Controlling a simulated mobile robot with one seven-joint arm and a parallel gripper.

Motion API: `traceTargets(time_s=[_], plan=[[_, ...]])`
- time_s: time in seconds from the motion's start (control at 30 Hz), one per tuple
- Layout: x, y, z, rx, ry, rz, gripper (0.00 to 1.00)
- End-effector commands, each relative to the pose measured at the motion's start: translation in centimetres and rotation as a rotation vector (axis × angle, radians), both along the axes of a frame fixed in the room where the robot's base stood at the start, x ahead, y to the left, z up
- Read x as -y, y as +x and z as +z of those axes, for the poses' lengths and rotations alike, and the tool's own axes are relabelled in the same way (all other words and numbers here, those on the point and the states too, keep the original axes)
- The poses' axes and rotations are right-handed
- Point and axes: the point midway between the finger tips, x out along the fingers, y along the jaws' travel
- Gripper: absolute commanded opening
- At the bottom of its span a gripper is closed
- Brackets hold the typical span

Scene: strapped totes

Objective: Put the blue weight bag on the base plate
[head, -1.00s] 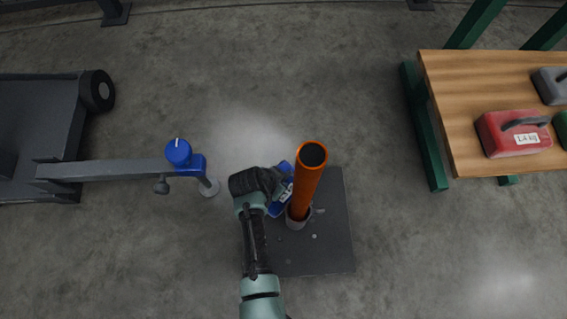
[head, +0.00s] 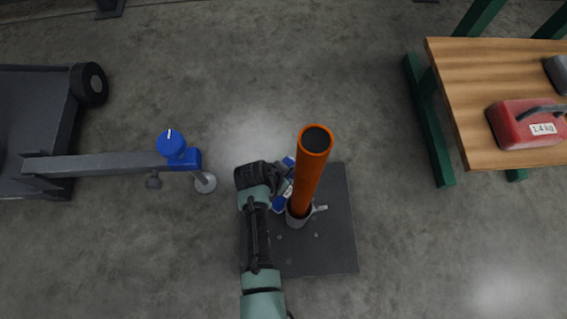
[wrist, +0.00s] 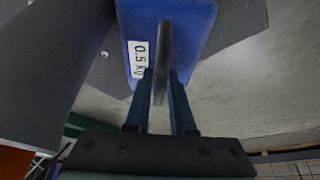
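The blue weight bag (head: 279,203) is partly hidden by my gripper (head: 283,172) and the orange post in the head view. In the wrist view the bag (wrist: 190,30) carries a white 0.5 kg label and a dark handle. My gripper's two fingers (wrist: 162,76) are on either side of that handle, close against it. The base plate (head: 325,250) is a dark square on the floor, with the orange post (head: 307,178) standing in a grey socket on it. The bag is over the plate's upper left part, beside the post; I cannot tell whether it touches the plate.
A grey beam with a blue knob (head: 171,143) reaches in from the left, close to my gripper. A wooden bench (head: 465,100) with a red 1.4 kg weight (head: 520,130) stands at the upper right. The floor between is clear.

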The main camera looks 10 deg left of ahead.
Motion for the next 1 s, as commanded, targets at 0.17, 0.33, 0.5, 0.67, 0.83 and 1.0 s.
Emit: traceTargets(time_s=[0.17,0.33,0.5,0.67,0.83,1.0], plan=[[0.0,0.0,0.0,-0.001,0.001,0.0,0.47],[0.0,0.0,0.0,-0.001,0.0,0.0,0.47],[0.0,-0.1,0.7,-0.001,0.0,0.0,0.47],[-0.4,-0.7,2.9,-0.001,-0.001,0.001,0.47],[-1.1,-1.7,6.0,-0.001,-0.001,0.001,0.47],[-1.8,-2.8,8.8,0.0,-0.001,0.002,0.47]])
